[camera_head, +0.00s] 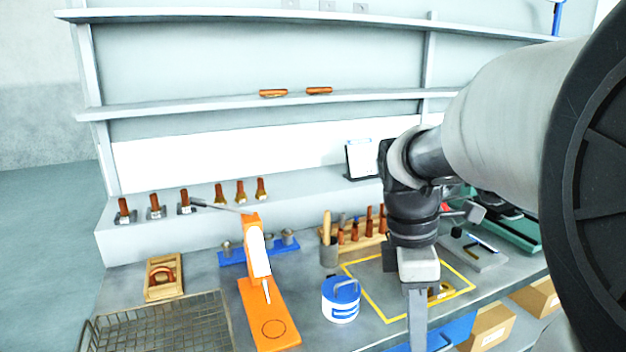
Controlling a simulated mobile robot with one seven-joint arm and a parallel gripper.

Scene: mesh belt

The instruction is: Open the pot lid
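The pot (341,315) is a small white cylinder with blue bands, upright on the workbench just right of the orange press. Its blue lid (341,291) sits on top, with an arched handle. My gripper (417,335) points down to the right of the pot, apart from it, in front of the yellow-outlined area. I see it edge-on, so the gap between its fingers is hidden. Nothing shows in it.
An orange press (268,315) stands close left of the pot. A wire basket (160,325) lies at the front left. The yellow-outlined area (375,290) is mostly clear.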

